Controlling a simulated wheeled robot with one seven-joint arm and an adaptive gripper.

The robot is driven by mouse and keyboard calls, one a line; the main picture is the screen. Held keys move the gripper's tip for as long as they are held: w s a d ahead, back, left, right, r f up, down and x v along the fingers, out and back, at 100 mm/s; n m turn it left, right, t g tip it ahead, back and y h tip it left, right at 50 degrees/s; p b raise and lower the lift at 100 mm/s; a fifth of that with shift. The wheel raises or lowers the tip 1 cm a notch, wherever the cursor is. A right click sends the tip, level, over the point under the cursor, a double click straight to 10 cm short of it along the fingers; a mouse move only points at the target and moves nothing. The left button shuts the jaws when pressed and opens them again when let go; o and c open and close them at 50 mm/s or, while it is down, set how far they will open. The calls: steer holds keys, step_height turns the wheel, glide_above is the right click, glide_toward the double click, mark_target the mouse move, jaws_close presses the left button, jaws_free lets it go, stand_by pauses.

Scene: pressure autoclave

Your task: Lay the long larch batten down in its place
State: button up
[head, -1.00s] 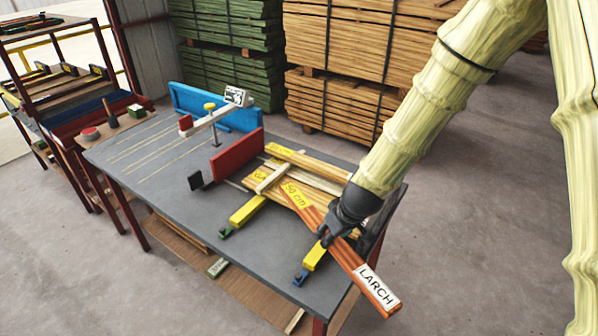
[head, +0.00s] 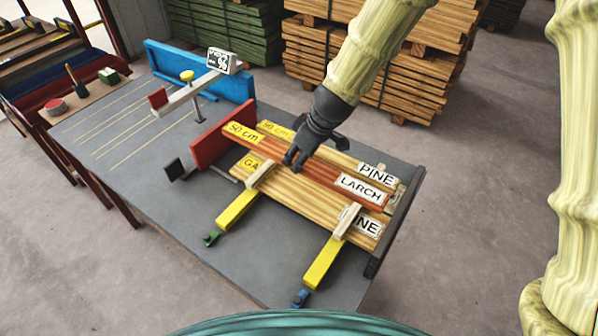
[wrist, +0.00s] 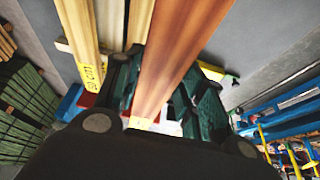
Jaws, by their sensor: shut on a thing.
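The long larch batten (head: 322,173) is red-brown, with a white LARCH label at its right end and a yellow 50 cm mark at its left end. My gripper (head: 293,160) is shut on it left of its middle. The batten runs roughly parallel to a pine batten (head: 345,160) behind it and a wider pale pine piece (head: 305,200) in front. I cannot tell whether it rests or hangs slightly above. In the wrist view, the larch batten (wrist: 172,55) passes between the fingers of my gripper (wrist: 163,95), with pale battens to its left.
Two yellow clamps (head: 237,210) (head: 323,263) reach over the front pine piece from the bench's front. A red stop (head: 222,138) stands at the left ends, a dark rail (head: 396,222) at the right. The grey bench (head: 110,135) is mostly clear at left.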

steer(key=f, duration=0.2)
steer(key=w+f, duration=0.1)
steer(key=shift+w+f, duration=0.15)
steer(key=shift+f, duration=0.2)
steer(key=shift+s+f, duration=0.2)
steer(key=shift+s, duration=0.2)
steer(key=f, duration=0.1)
steer(key=f+p, duration=0.1)
steer(key=shift+w+f, duration=0.2)
steer(key=shift+f, duration=0.1)
steer(key=shift+s+f, duration=0.1)
steer(key=shift+f, duration=0.35)
steer(key=shift+f+b, duration=0.4)
steer(key=shift+f, duration=0.25)
steer(key=o, duration=1.3)
